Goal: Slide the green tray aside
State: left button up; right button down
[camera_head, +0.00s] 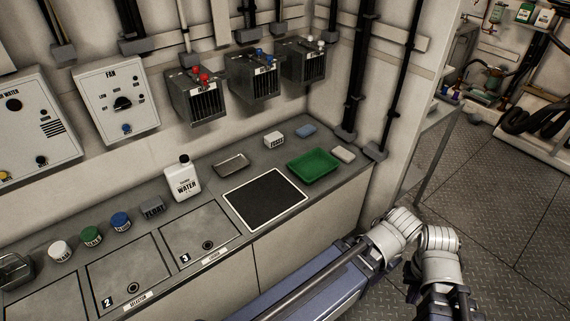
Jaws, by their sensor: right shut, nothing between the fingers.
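The green tray (314,164) lies flat on the grey worktop toward its right end. It looks empty. My right arm is at the lower right, in front of the worktop. My right gripper (445,303) is low at the bottom edge, partly cut off, shut and apart from the tray. My left gripper is not in view.
A white fuses box (274,139), a blue block (306,131) and a pale block (344,154) stand close around the tray. A white water bottle (183,179) stands farther left. Wall boxes (254,77) hang above.

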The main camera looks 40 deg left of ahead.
aim_at(311, 166)
jog(key=i+u, duration=0.2)
jog(key=u, duration=0.25)
jog(key=i+u, duration=0.2)
jog(key=u, duration=0.25)
jog(key=i+l+u, duration=0.1)
jog(key=u, duration=0.4)
jog(key=i+u, duration=0.4)
jog(key=i+l+u, duration=0.2)
jog(key=u, duration=0.25)
